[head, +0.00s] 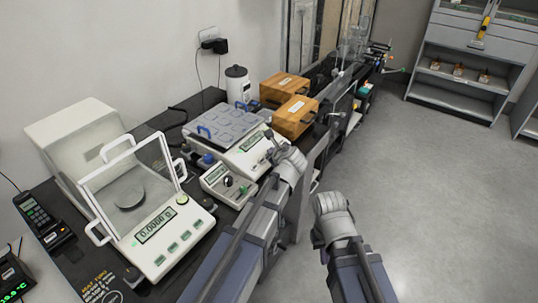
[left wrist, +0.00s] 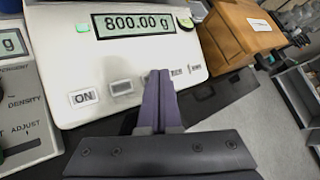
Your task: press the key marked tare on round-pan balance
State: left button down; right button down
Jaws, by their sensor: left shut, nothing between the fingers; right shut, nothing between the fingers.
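A white balance (head: 150,240) with a round pan (head: 131,198) inside a clear draft shield stands at the left in the head view. It reads 0.0000 g; its green front keys (head: 172,248) are too small to read. My left gripper (head: 272,150) is shut and empty at a second white balance, away from the round-pan one. In the left wrist view its closed fingers (left wrist: 158,78) are over this second balance's key row and hide part of it. That balance's display (left wrist: 137,25) reads 800.00 g; its ON key (left wrist: 83,97) is left of the fingers. My right gripper (head: 330,203) is shut over the floor.
The second balance carries a flat grey square top (head: 222,125) with blue handles. A small instrument (head: 225,180) with a display sits between the balances. Wooden boxes (head: 293,117) and a white canister (head: 237,84) stand behind. Open floor (head: 430,190) lies to the right.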

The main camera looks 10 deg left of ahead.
pick_arm(q)
jog(key=shift+f, duration=0.1)
dwell(0.5)
jog(key=shift+d+r+p, duration=0.15)
jog(key=shift+r+p, duration=0.55)
jog(key=shift+r, duration=0.1)
jog(key=r+p, duration=0.1)
jog(key=d+r+p, duration=0.1)
jog(key=r+p, duration=0.2)
jog(key=shift+s+d+r+p, duration=0.2)
jog(key=shift+s+r+p, duration=0.15)
jog(key=shift+r+p, duration=0.05)
dwell(0.5)
